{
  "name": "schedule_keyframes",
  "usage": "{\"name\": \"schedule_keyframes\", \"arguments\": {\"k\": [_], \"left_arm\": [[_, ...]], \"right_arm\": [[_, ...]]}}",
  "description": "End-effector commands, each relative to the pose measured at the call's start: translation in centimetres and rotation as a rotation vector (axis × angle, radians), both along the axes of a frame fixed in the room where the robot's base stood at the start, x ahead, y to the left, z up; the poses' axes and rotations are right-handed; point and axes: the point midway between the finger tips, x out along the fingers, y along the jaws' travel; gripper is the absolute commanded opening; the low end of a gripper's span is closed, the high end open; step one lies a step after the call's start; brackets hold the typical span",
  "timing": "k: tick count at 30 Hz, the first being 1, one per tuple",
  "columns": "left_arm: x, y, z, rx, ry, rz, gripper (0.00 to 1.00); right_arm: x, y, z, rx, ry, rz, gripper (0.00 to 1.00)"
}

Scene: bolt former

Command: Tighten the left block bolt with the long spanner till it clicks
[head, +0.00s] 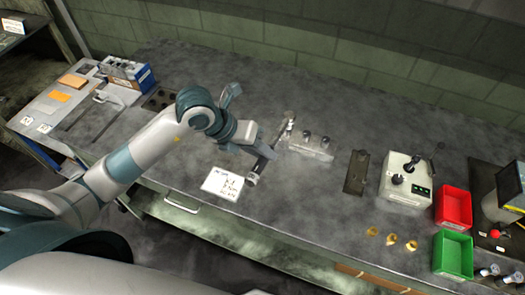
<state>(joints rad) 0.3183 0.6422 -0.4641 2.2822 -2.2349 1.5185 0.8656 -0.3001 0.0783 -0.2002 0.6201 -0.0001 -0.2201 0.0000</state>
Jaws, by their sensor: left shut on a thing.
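My left gripper (266,149) is shut on the long spanner, just left of the block. The spanner's dark handle (260,165) slants down below the gripper to a pale end over the white card. A shiny metal length (284,127) continues up and right beyond the gripper, towards the block's left end. The pale metal block (311,153) lies on the bench, with two upright round parts on it. The left block bolt cannot be made out clearly, nor whether the spanner sits on it. My right gripper is not in view.
A white written card (222,184) lies below the gripper. Right of the block are a dark plate (356,172), a grey box with knobs (406,182), brass pieces (391,239), a red bin (453,207) and a green bin (453,254). The bench behind the block is clear.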

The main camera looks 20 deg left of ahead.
Motion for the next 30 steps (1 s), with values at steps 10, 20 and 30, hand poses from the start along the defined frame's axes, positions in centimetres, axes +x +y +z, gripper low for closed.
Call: {"name": "schedule_keyframes", "arguments": {"k": [10,20,30], "left_arm": [[0.0,0.0,-0.7,-0.001,-0.002,0.000,0.00],[0.0,0.0,-1.3,-0.001,-0.002,0.000,0.00],[0.0,0.0,-2.0,-0.001,-0.002,0.001,0.00]], "right_arm": [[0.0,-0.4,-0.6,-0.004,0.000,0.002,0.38],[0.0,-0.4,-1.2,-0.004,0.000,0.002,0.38],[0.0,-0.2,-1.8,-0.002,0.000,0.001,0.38]]}}
